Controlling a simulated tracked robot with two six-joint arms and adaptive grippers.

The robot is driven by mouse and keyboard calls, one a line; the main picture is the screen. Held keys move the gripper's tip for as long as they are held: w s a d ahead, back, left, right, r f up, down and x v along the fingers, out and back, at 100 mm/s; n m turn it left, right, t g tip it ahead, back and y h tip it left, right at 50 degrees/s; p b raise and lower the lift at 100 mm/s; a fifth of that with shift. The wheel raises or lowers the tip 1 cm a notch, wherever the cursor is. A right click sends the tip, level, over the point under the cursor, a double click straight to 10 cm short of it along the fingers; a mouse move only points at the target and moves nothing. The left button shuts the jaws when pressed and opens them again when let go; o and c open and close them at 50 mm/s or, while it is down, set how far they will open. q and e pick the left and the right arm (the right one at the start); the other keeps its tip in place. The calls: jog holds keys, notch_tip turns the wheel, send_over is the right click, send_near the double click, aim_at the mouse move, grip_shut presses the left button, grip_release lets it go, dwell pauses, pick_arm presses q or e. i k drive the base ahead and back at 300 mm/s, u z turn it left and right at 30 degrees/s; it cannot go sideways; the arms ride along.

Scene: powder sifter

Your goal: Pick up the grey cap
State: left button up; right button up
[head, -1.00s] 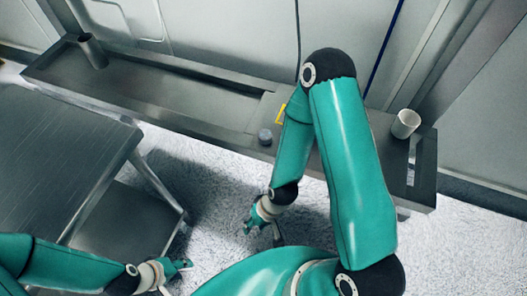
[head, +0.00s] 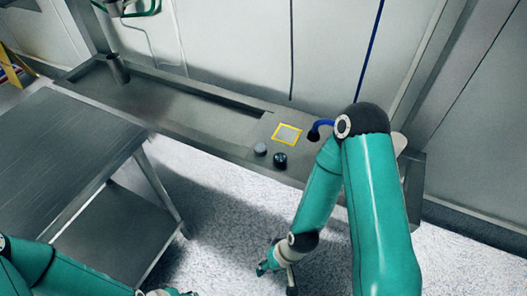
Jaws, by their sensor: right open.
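The small round grey cap (head: 261,149) stands on the metal ledge, near its front edge, left of a dark round knob-like piece (head: 280,160). My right gripper (head: 276,275) hangs over the white floor, below the ledge in the picture and well apart from the cap. It is open, with nothing seen between its fingers. My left gripper (head: 172,292) shows only in part at the bottom edge, so its jaws cannot be judged.
A yellow-edged square (head: 287,134) lies on the ledge (head: 200,125) behind the cap. A dark cylinder (head: 118,69) stands at the ledge's left end. A white cup (head: 399,142) is mostly hidden behind my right arm. A metal table (head: 65,145) stands at left.

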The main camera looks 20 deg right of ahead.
aim_at(259, 150)
jog(key=z, duration=0.05)
jog(key=i, duration=0.9)
jog(key=u, duration=0.1)
